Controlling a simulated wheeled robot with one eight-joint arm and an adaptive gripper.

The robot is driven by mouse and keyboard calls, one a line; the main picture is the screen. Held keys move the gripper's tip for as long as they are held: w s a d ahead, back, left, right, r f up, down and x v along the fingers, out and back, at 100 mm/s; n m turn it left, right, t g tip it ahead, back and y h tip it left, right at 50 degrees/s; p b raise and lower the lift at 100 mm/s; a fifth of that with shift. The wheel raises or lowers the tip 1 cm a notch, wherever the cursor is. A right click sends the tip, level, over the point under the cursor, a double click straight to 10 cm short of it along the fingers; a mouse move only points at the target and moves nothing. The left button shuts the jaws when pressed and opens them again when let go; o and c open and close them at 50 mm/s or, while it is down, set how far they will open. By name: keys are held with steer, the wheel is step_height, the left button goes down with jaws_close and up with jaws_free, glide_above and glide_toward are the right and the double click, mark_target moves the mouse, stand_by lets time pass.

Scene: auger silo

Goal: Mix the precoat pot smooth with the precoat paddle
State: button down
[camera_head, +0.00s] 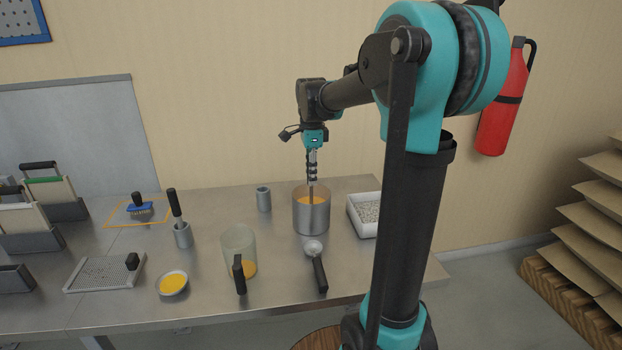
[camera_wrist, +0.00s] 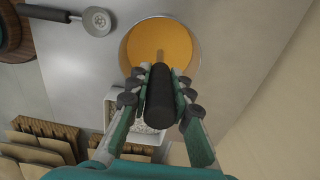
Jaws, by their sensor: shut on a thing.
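The precoat pot (camera_head: 311,216) is a round metal pot standing on the steel table, with yellow-orange liquid inside. In the wrist view the liquid (camera_wrist: 150,42) shows from above as an even orange surface. My gripper (camera_head: 313,160) is above the pot, pointing down, and is shut on the black handle of the precoat paddle (camera_wrist: 160,98). The paddle's thin shaft (camera_head: 311,192) runs down into the pot. Its lower end is hidden in the liquid and behind the pot wall.
A scoop (camera_head: 318,268) lies in front of the pot. A white tray of pale granules (camera_head: 364,226) is at its right. A translucent jug (camera_head: 238,246), a bowl of yellow stuff (camera_head: 172,283), a small metal cup (camera_head: 264,199) and a cup holding a black-handled tool (camera_head: 183,236) stand to the left.

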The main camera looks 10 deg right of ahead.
steer(key=shift+r, duration=5.65)
step_height(320, 180, up, 4)
